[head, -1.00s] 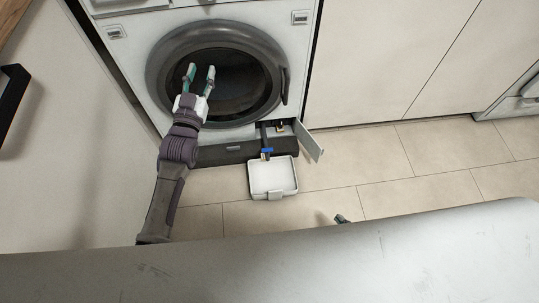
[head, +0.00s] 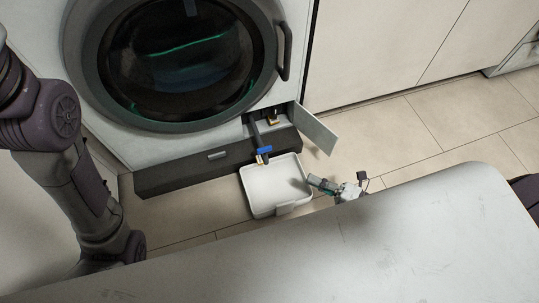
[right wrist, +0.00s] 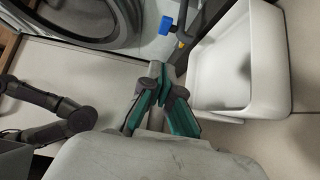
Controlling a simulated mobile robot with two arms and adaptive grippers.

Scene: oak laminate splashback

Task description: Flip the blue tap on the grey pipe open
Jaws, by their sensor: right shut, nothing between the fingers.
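The blue tap (head: 264,150) sits near the outer end of the grey pipe (head: 256,132), which comes out of the washing machine's open lower flap. Its handle lies across the pipe. In the right wrist view the blue tap (right wrist: 166,25) shows at the top, beside the pipe (right wrist: 190,36). My right gripper (head: 312,181) is at the right rim of the white tray, apart from the tap. In the right wrist view its fingertips (right wrist: 159,72) are shut and empty, below the tap in the picture. My left arm shows at the left; its gripper is out of view.
The white tray (head: 249,196) stands on the floor under the pipe's end. The open flap door (head: 317,131) juts out right of the pipe. The washing machine's round door (head: 88,70) is above. A pale worn surface (head: 330,250) fills the foreground. Tiled floor is free at right.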

